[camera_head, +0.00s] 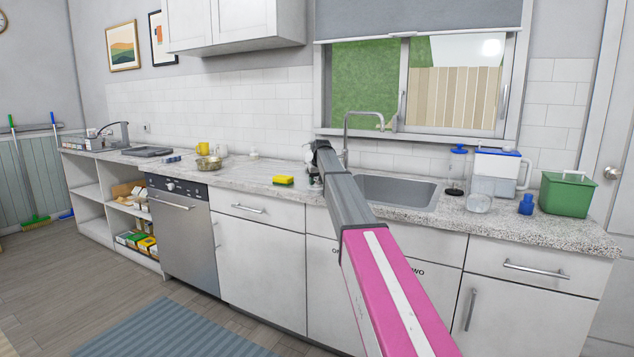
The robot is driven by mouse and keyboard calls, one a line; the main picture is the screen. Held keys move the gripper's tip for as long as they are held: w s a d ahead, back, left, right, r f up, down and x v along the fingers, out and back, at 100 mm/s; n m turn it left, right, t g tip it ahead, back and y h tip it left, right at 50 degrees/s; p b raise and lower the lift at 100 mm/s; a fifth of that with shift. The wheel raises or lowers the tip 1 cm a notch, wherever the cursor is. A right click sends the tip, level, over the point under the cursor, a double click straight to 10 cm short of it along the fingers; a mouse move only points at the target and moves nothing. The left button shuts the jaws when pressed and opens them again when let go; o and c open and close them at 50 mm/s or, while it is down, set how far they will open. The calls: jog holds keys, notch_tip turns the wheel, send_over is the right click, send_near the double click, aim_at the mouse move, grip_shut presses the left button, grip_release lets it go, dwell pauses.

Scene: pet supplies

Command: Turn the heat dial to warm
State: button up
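A silver under-counter appliance (186,235) stands left of centre, with a dark control panel along its top edge. A small round dial (170,187) shows on that panel. Its markings are too small to read, so I cannot tell its setting or whether it is the heat dial. My arm reaches from the lower right toward the counter beside the sink. My gripper (315,182) is at its far end, mostly hidden behind the arm, well to the right of the panel. I cannot see its fingers clearly or anything held in them.
Right of the sink (396,191) are a clear blue-lidded container (494,178), a blue bottle (526,204) and a green bin (566,195). Floor before the appliance is open.

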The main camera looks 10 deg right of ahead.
jog(key=c, duration=0.3)
jog(key=shift+m, duration=0.4)
jog(key=m+h, duration=0.2)
jog(key=m, duration=0.3)
jog(key=shift+m, duration=0.3)
jog(key=m+g+h, duration=0.1)
jog(key=m+h, duration=0.1)
jog(key=m, duration=0.3)
jog(key=shift+m+g, duration=0.3)
jog(key=o, duration=0.9)
jog(key=shift+r, duration=0.1)
